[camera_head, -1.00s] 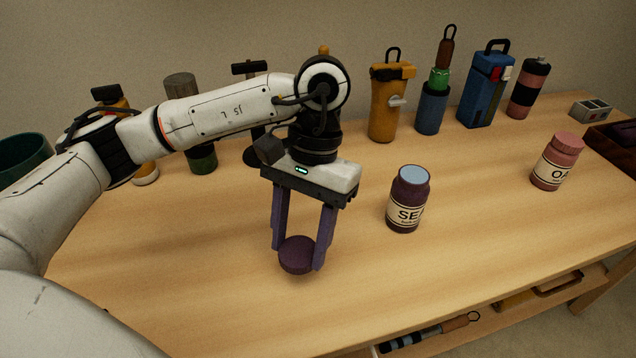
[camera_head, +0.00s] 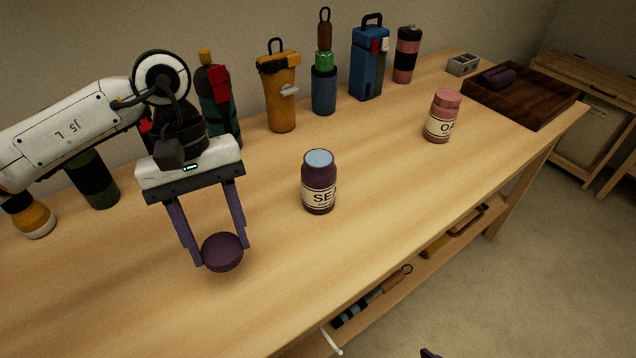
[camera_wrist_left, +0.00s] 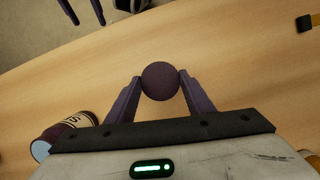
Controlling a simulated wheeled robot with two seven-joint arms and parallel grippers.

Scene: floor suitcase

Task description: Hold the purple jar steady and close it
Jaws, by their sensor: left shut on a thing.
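The purple jar (camera_head: 319,190), labelled "SE…", stands upright on the table without a lid, its pale blue top showing. It also shows in the left wrist view (camera_wrist_left: 66,130), at the left edge. My left gripper (camera_head: 221,253) is shut on the round dark purple lid (camera_head: 222,254), one finger on each side. It holds the lid left of the jar and nearer the front, apart from it. The lid shows between the fingertips in the left wrist view (camera_wrist_left: 160,81). My right gripper (camera_wrist_left: 88,22) shows only as two fingers, apart and empty, at the top of that view.
A pink lidded jar (camera_head: 440,118) stands to the right. A dark wooden tray (camera_head: 520,97) lies at the far right. The table around the purple jar is clear.

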